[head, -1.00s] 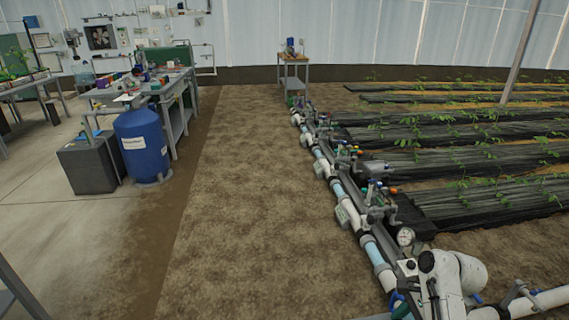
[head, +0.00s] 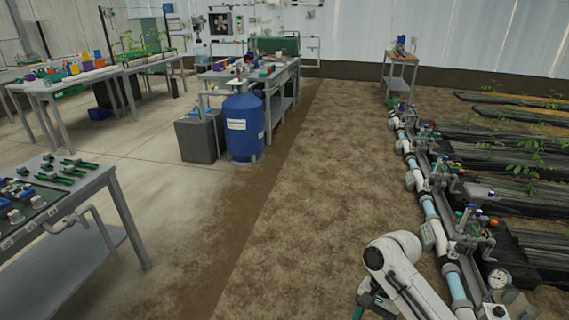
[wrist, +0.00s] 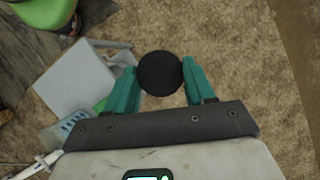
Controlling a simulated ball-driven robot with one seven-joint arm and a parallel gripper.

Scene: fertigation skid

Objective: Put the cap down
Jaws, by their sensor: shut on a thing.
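The cap (wrist: 160,73) is a round black disc in the wrist view. My gripper (wrist: 160,80) has green fingers, one on each side of the cap, and is shut on it. The cap is held above brown soil. In the head view my white arm is at the lower middle right, and a bit of green of my gripper (head: 362,303) shows at the bottom edge. The cap cannot be made out in the head view.
A bench (head: 100,185) with green-handled tools and small parts stands at left. A blue tank (head: 244,128) and a workbench (head: 275,68) stand behind. A pipe run with valves (head: 428,205) lines the right. The soil strip (head: 310,180) between is open.

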